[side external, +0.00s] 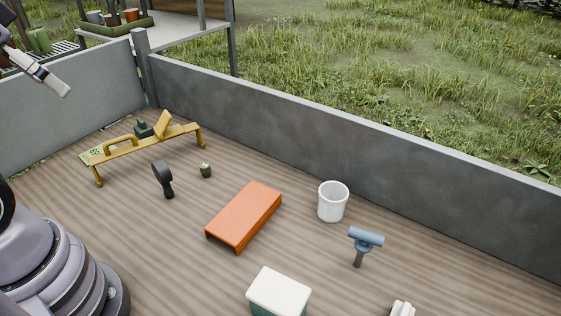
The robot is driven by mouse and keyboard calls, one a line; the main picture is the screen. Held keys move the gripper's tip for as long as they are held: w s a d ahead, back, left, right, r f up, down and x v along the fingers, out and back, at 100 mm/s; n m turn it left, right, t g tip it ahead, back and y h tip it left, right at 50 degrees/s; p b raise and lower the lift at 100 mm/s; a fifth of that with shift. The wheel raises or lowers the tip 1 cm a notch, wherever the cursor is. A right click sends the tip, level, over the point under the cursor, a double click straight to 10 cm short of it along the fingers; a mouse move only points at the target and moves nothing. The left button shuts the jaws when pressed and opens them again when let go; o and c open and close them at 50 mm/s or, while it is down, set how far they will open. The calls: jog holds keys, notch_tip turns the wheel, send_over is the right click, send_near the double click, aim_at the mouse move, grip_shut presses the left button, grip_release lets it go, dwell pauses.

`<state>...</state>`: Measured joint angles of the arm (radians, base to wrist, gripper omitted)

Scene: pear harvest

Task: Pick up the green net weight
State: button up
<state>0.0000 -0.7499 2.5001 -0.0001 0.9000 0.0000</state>
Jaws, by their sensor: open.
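A small green, rounded piece (205,170) stands on the wooden deck, right of a dark paddle-shaped tool. A dark green block with a knob on top (144,129) sits behind the yellow stand, which partly hides it. I cannot tell for sure which of these two is the green net weight. My gripper (62,88) is at the upper left edge of the view, open, raised above the deck and well apart from both green pieces. Only part of it shows, and nothing is visible in it.
The yellow stand (145,143) with a handle and the dark tool (162,178) are nearby. An orange bench-like piece (244,215), white bucket (333,203), blue-headed tool (366,238) and white-lidded box (279,290) lie rightward. Grey walls (350,131) bound the deck.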

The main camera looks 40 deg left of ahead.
jog(key=shift+w, duration=0.1)
jog(key=w+a+n+g+h, duration=0.1)
jog(key=w+a+n+h, duration=0.15)
jog(key=w+n, duration=0.9)
jog(key=w+a+f+n+t+h, duration=0.1)
jog(key=w+a+f+n, duration=0.2)
jog(key=w+a, duration=0.3)
jog(key=w+a+f+n+t+h, duration=0.1)
jog(key=w+a+f+n+h, duration=0.15)
jog(key=w, duration=0.55)
jog(key=n+t+y, duration=0.6)
jog(key=n, duration=1.3)
send_near(139, 120)
jog(key=x, duration=0.3)
jog(key=shift+w+f, duration=0.1)
jog(key=shift+w, duration=0.2)
jog(key=x, duration=0.7)
jog(key=c, duration=1.3)
